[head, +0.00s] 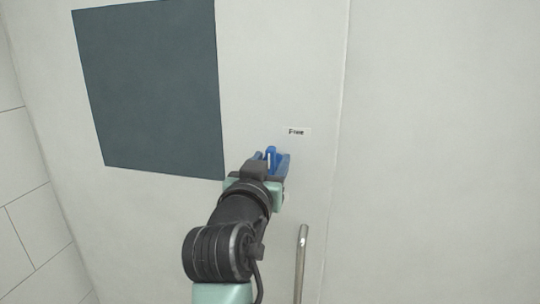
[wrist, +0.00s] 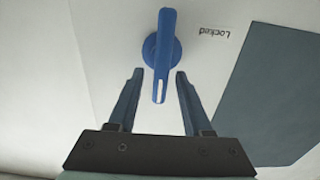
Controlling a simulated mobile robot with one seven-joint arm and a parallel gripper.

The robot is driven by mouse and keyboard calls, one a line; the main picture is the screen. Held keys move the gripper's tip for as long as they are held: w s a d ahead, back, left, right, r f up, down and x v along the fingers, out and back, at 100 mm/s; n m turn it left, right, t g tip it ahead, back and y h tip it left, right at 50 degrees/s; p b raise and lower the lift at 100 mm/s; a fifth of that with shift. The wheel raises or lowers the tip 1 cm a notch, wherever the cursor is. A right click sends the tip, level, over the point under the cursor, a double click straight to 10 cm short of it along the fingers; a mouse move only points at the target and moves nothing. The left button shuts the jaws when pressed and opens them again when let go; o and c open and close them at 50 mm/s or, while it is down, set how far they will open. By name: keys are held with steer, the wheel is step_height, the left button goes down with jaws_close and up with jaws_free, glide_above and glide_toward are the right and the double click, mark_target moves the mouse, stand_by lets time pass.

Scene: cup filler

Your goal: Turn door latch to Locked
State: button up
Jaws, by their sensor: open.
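The blue door latch (wrist: 165,45) is a lever on a round blue base, fixed to the pale door. Its slotted end reaches down between the fingertips of my gripper (wrist: 159,74). My gripper is open, one finger on each side of the lever, with small gaps visible. In the head view the blue latch (head: 271,153) shows at the tip of my gripper (head: 270,160), partly hidden by it. A "Free" label (head: 296,132) sits just above and right of the latch. A "Locked" label (wrist: 214,33), upside down, sits right of the latch in the wrist view.
A dark grey-blue panel (head: 150,85) is on the door left of the latch; it also shows in the wrist view (wrist: 275,95). A vertical metal handle (head: 300,262) stands out below the latch. A door seam runs at the right. The tiled wall (head: 30,215) is at the left.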

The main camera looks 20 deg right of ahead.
steer(key=shift+w, duration=0.1)
jaws_close()
stand_by(0.6)
steer(key=shift+w+a+f+n+p, duration=0.3)
steer(key=shift+n+p, duration=0.9)
steer(key=shift+n, duration=1.8)
steer(key=shift+w+a+f+n+p, duration=0.15)
steer(key=shift+a+f+n+p, duration=0.65)
steer(key=shift+n, duration=2.2)
steer(key=shift+w+d+f+n+p, duration=0.1)
steer(key=shift+w+f+n+p, duration=0.1)
steer(key=shift+n+p, duration=2.1)
steer(key=shift+n+b, duration=0.75)
steer(key=shift+n, duration=0.05)
